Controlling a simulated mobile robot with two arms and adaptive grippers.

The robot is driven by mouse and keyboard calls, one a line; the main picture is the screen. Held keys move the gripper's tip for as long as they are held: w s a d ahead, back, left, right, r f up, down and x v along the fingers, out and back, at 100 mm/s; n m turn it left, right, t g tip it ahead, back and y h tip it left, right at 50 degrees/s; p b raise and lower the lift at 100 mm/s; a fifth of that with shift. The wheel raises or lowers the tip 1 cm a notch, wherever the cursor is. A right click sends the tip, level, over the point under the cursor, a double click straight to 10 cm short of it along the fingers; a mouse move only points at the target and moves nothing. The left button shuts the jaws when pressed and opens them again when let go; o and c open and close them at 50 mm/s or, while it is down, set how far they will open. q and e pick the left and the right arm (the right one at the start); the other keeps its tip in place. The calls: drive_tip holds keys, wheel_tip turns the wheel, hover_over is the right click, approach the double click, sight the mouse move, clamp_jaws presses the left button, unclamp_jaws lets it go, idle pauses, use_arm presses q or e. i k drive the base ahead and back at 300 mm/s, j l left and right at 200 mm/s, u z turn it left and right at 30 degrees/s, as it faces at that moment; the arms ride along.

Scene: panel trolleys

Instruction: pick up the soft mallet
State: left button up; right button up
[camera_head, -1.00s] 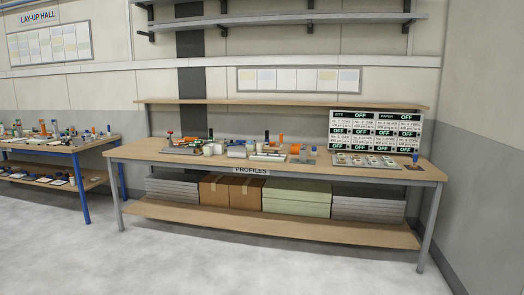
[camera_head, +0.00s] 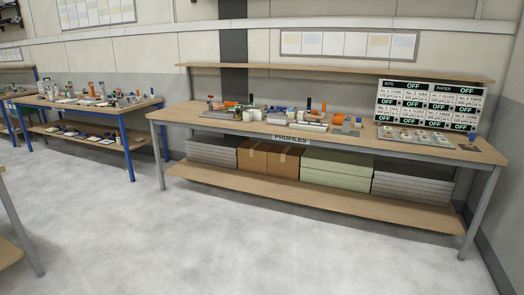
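I cannot pick out the soft mallet for certain. Many small tools and parts lie crowded on the wooden workbench (camera_head: 190,115) labelled PROFILES, too small to tell apart. Among them are an orange cylinder (camera_head: 338,118) and a dark upright item with an orange base (camera_head: 308,104). More small items stand on the blue-legged bench (camera_head: 148,101) at the left. Neither of my grippers is in view.
A board of OFF panels (camera_head: 428,104) stands at the workbench's right end. Boxes (camera_head: 268,160) and stacked panels (camera_head: 412,188) fill its lower shelf. Another table's leg (camera_head: 22,230) is at the near left. The grey floor (camera_head: 200,240) between is clear.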

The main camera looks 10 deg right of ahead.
sight(300, 114)
drive_tip(key=i+l+z, duration=0.35)
drive_tip(key=i, duration=0.6)
drive_tip(key=i+z, duration=0.35)
drive_tip(key=i, duration=0.6)
